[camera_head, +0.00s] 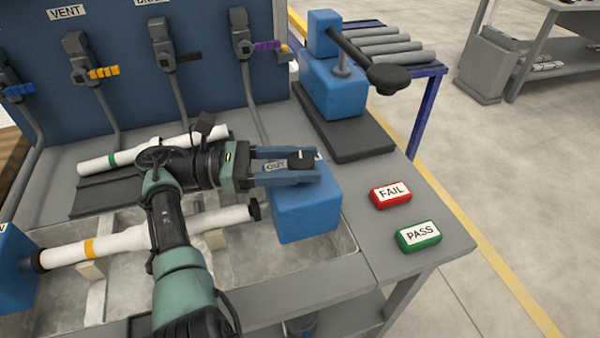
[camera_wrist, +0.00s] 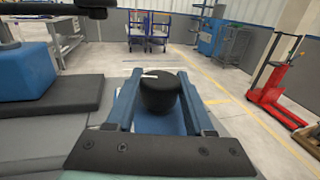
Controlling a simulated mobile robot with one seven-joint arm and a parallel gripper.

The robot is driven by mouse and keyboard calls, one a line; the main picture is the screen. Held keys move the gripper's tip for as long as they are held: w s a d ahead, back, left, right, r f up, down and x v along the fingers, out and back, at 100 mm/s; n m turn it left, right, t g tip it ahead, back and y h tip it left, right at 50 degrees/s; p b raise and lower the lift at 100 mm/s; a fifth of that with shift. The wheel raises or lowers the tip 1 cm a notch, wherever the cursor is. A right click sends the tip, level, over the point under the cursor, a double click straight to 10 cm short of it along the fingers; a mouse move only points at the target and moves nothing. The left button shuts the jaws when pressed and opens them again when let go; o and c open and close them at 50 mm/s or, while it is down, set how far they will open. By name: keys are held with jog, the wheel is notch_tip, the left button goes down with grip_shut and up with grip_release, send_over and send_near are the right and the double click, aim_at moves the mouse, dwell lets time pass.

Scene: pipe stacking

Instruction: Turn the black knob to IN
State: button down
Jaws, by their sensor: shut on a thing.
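The black knob (camera_head: 300,159) sits on top of a blue box (camera_head: 307,212) at the right end of the grey bench's basin. A label reading OUT (camera_head: 275,166) shows on the box's top, left of the knob. My gripper (camera_head: 303,167) reaches in from the left, with its two blue fingers around the knob and shut on it. In the wrist view the knob (camera_wrist: 160,93) stands upright between the fingers, with a white line on its top pointing left. The IN label is not visible; my fingers cover part of the box top.
A red FAIL button (camera_head: 391,194) and a green PASS button (camera_head: 419,236) are on the bench to the right. A blue press with a black-ended lever (camera_head: 389,77) stands behind. White pipes (camera_head: 140,240) lie left, near my arm. Valves line the back panel.

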jog(key=shift+f+m+g+b, duration=0.1)
jog(key=shift+m+g+b, duration=0.4)
jog(key=shift+g+b, duration=0.55)
jog(key=shift+d, duration=0.1)
jog(key=shift+c, duration=1.4)
grip_release()
jog(key=shift+t, duration=0.25)
